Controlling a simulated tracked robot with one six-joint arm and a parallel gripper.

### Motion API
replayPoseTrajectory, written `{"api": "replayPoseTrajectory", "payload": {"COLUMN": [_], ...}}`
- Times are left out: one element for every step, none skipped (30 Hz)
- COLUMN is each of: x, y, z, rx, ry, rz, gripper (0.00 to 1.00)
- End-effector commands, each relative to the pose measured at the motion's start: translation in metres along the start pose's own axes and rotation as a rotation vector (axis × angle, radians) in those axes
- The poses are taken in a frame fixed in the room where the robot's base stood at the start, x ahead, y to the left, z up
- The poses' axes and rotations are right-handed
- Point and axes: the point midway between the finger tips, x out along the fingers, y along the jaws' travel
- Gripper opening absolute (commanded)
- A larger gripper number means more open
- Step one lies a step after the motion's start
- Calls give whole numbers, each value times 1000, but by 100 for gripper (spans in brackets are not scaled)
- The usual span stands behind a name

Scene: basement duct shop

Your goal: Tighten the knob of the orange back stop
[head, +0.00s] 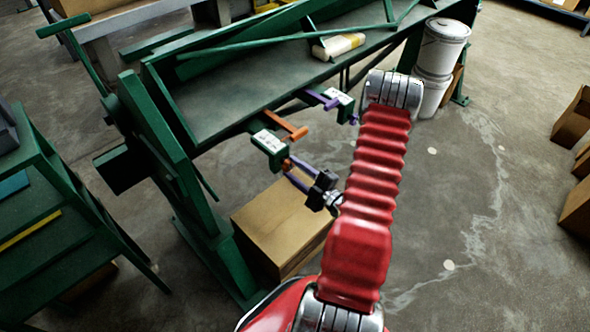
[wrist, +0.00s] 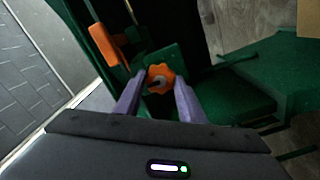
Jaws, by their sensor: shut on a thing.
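The orange back stop (head: 293,129) is on the front of the green machine, an orange bar on a green block with a white label. Its bar also shows in the wrist view (wrist: 104,45). Its lobed orange knob (wrist: 160,79) sits between the two purple fingers of my gripper (wrist: 159,88). My gripper (head: 291,167) reaches the knob from the lower right in the head view and is shut on it. The fingers and wrist partly cover the knob in the head view.
A second stop with a purple bar (head: 325,99) and purple knob (head: 354,119) is close by on the right. A cardboard box (head: 275,225) stands below my gripper. White buckets (head: 440,55) stand at the machine's far end. Floor on the right is mostly clear.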

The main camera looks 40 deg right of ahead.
Motion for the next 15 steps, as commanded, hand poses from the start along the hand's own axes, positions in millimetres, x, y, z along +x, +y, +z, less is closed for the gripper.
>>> {"api": "replayPoseTrajectory", "payload": {"x": [0, 0, 0, 0, 0, 0, 0, 0, 0, 0, 0, 0, 0, 0, 0], "y": [-3, -3, -3, -3, -3, -2, -2, -2, -2, -2, -2, -2, -2, -2, -1], "z": [0, 0, 0, 0, 0, -1, -1, -1, -1, -1, -1, -1, -1, -1, -1], "rx": [5, 5, 5, 4, 4, 3, 3, 3, 2, 2, 2, 2, 2, 1, 1], "ry": [-2, -2, -1, -1, -1, 0, 0, 1, 1, 1, 1, 1, 2, 2, 2], "rz": [-7, -7, -7, -6, -6, -5, -5, -5, -4, -4, -4, -4, -3, -3, -3], "gripper": [14, 38, 41, 43, 45, 48, 50, 52, 55, 55, 55, 55, 55, 55, 55]}}
